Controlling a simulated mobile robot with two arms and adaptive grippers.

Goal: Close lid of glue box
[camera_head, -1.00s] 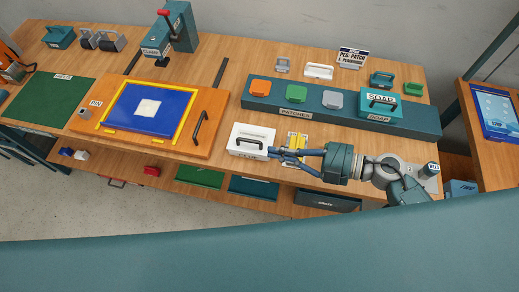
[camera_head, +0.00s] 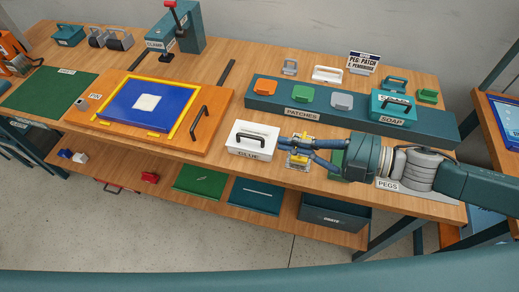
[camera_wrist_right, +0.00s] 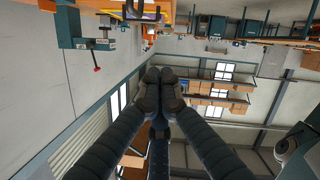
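The glue box (camera_head: 251,147) is a white box labelled GLUE at the front middle of the bench. Its white top with a black handle (camera_head: 256,136) lies over the box and looks down; a small gap cannot be ruled out. My right gripper (camera_head: 283,145) points left just beside the box's right side, its fingertips close to it; contact cannot be told. In the right wrist view its fingertips (camera_wrist_right: 160,86) are together with nothing visible between them.
A yellow and clear item (camera_head: 299,159) lies under my right fingers. The teal patches rack (camera_head: 285,111) with the soap box (camera_head: 391,108) stands behind. The orange fixture board (camera_head: 205,142) is to the left. A lower shelf (camera_head: 290,222) holds trays.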

